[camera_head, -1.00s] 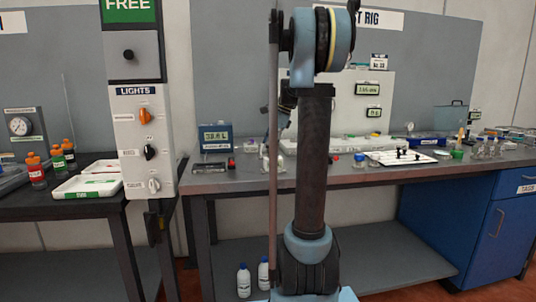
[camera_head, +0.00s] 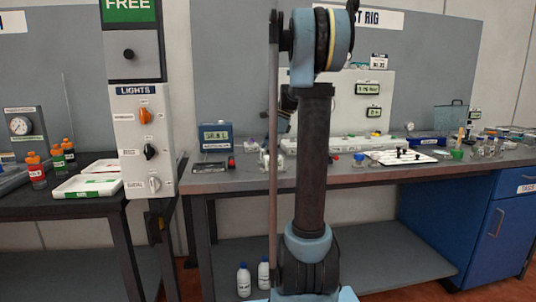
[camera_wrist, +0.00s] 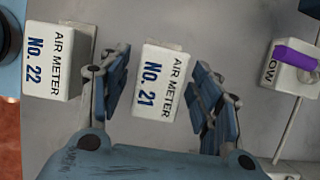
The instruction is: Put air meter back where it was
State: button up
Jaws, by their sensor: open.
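An air meter labelled "No. 21" (camera_wrist: 160,80), a white block with blue and black lettering, lies between the two fingers of my gripper (camera_wrist: 163,88) in the wrist view. The blue-grey fingers stand apart on either side of it, with the left finger close to the block. I cannot tell whether either finger touches it. A second air meter labelled "No. 22" (camera_wrist: 55,62) sits to the left, outside the fingers. In the head view my arm hides the gripper, and I cannot make out the No. 21 meter there.
A white block with a purple lever (camera_wrist: 296,56) lies to the right in the wrist view. In the head view, a white panel with small displays (camera_head: 385,125) stands behind my arm. A white tray (camera_head: 403,157) is on the bench (camera_head: 235,181), and a lights control box (camera_head: 143,142) stands left.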

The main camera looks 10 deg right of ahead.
jog(key=v, duration=1.2)
jog(key=shift+d, duration=0.1)
